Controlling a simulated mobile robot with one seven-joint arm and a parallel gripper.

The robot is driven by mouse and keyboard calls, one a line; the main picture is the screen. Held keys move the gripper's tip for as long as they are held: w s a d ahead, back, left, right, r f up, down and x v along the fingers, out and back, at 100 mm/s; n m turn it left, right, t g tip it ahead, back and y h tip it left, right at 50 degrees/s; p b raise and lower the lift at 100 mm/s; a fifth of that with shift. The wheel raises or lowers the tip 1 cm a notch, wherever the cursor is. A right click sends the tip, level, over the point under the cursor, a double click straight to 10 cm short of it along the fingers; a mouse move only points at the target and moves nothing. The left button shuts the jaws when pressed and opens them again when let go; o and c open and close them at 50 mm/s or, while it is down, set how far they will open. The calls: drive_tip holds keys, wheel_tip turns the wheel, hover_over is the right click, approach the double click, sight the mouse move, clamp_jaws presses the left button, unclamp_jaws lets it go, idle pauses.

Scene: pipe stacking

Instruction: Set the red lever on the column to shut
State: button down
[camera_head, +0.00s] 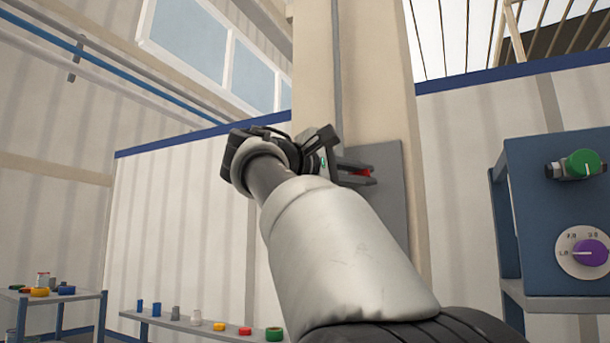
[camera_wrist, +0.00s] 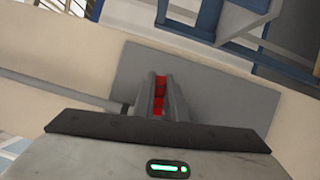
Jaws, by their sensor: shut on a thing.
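The red lever (camera_wrist: 159,92) shows in the wrist view as a red strip between the two fingers of my gripper (camera_wrist: 164,85), which is shut on it. In the head view a little of the red lever (camera_head: 359,171) shows at my gripper (camera_head: 368,176), in front of a grey plate (camera_head: 390,195) on the beige column (camera_head: 384,75). The plate (camera_wrist: 232,97) also fills the middle of the wrist view. My arm and the fingers hide most of the lever and its mount, so I cannot tell its exact setting.
A blue panel (camera_head: 540,215) with a green knob (camera_head: 583,163) and a purple dial (camera_head: 590,252) stands at the right. A low shelf (camera_head: 190,326) with several small coloured pieces runs below left. A small table (camera_head: 75,295) with more pieces stands at the far left.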

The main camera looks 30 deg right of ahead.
drive_tip(key=shift+f+m+y, duration=0.3)
drive_tip(key=shift+f+m, duration=0.2)
drive_tip(key=shift+m, duration=0.4)
drive_tip(key=c, duration=1.8)
unclamp_jaws()
drive_tip(key=shift+g, duration=0.3)
drive_tip(key=v, duration=1.7)
drive_tip(key=shift+s, duration=0.2)
drive_tip(key=shift+a, duration=0.15)
